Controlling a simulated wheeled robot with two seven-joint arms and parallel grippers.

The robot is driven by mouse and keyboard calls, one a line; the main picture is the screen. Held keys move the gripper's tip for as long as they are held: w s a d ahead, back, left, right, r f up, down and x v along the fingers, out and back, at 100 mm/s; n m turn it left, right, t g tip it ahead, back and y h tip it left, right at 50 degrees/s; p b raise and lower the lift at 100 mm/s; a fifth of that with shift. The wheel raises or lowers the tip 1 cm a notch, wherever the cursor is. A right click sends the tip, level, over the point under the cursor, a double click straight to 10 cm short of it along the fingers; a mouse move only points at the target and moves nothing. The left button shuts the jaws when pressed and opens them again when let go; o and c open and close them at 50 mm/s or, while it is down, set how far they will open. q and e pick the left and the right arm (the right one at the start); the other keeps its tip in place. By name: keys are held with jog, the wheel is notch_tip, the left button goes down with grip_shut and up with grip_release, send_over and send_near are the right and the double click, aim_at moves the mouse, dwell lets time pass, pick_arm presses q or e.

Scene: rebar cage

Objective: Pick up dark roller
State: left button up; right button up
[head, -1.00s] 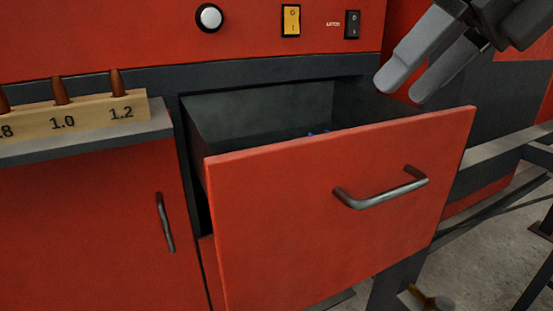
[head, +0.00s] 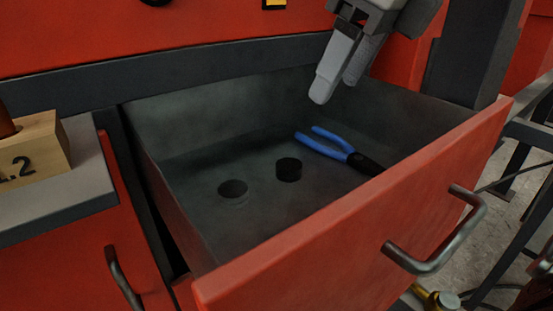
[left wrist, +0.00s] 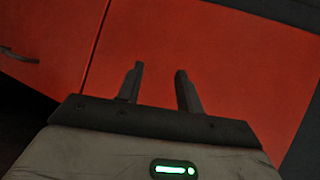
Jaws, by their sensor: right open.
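The dark roller (head: 289,170) is a short black cylinder standing on the floor of the open drawer (head: 345,255). A greyer roller (head: 233,191) with a dark top stands to its left and a little nearer. My right gripper (head: 338,88) is open and empty over the back of the drawer, above and to the right of the dark roller, apart from it. My left gripper (left wrist: 158,72) shows only in the left wrist view. Its two fingers are apart with nothing between them, in front of a red panel.
Blue-handled pliers (head: 338,150) lie in the drawer to the right of the dark roller. The drawer's red front, with a metal handle (head: 440,245), and its grey walls enclose the rollers. A wooden block (head: 35,152) sits on the ledge at left.

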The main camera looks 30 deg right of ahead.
send_over(292, 166)
jog(key=s+d, duration=0.2)
jog(key=s, duration=0.1)
jog(key=f, duration=0.8)
jog(key=shift+w+a+b, duration=0.15)
jog(key=shift+a+b, duration=0.05)
jog(key=shift+b, duration=0.2)
jog(key=shift+a+x, duration=0.15)
jog(key=shift+x, duration=1.2)
jog(key=shift+a+x, duration=0.15)
jog(key=shift+x, duration=1.2)
jog(key=shift+w+r, duration=0.1)
jog(key=shift+r, duration=0.05)
jog(key=c, duration=1.1)
